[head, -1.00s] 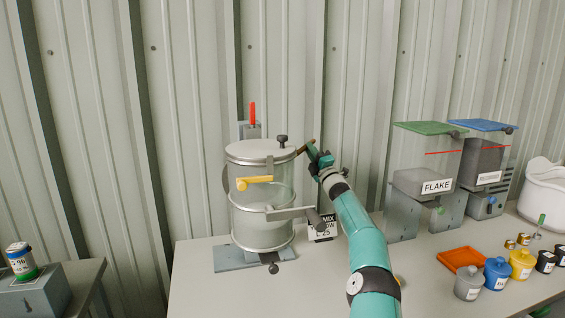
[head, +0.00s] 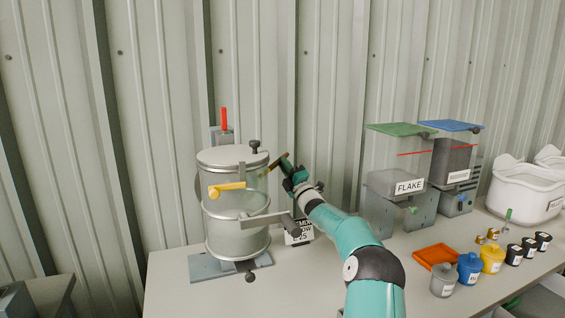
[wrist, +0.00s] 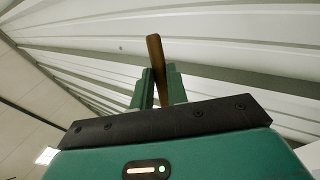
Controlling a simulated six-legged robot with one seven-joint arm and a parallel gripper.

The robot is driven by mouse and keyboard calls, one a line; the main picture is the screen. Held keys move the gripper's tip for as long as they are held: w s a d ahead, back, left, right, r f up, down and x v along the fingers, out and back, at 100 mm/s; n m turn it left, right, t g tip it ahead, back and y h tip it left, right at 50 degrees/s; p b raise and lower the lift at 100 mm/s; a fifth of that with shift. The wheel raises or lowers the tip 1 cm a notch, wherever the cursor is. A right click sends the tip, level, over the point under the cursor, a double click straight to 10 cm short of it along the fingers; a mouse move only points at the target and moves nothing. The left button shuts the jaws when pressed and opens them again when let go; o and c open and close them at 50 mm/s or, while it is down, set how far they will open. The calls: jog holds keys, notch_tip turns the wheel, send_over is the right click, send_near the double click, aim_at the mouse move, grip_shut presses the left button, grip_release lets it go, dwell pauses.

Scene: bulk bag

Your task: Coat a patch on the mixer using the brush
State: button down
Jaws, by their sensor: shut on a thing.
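The mixer (head: 232,238) is a clear-walled drum with a grey lid, a yellow handle and a red lever, standing on a grey base plate on the bench. My gripper (head: 288,172) is at the right of the drum's upper part, near the lid. It is shut on the brush (head: 277,163), whose brown handle also shows between the fingers in the wrist view (wrist: 156,58). The brush's other end reaches left toward the drum wall; I cannot tell whether it touches. The bristles are not clear in either view.
A lever arm (head: 265,219) sticks out right from the mixer, by a small label card (head: 299,233). Right are a FLAKE hopper (head: 397,208), a blue-lidded hopper (head: 456,180), an orange tray (head: 436,254), several small jars and a white tub (head: 526,190). A corrugated wall stands behind.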

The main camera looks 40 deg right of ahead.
aim_at(269, 168)
jog(key=shift+s+a, duration=0.1)
jog(key=shift+w+a, duration=0.25)
jog(key=shift+a, duration=0.7)
jog(key=shift+w+a, duration=0.2)
jog(key=shift+a, duration=0.7)
jog(key=shift+w+a, duration=0.25)
jog(key=shift+a, duration=0.7)
jog(key=shift+w+a, duration=0.2)
jog(key=shift+a, duration=0.55)
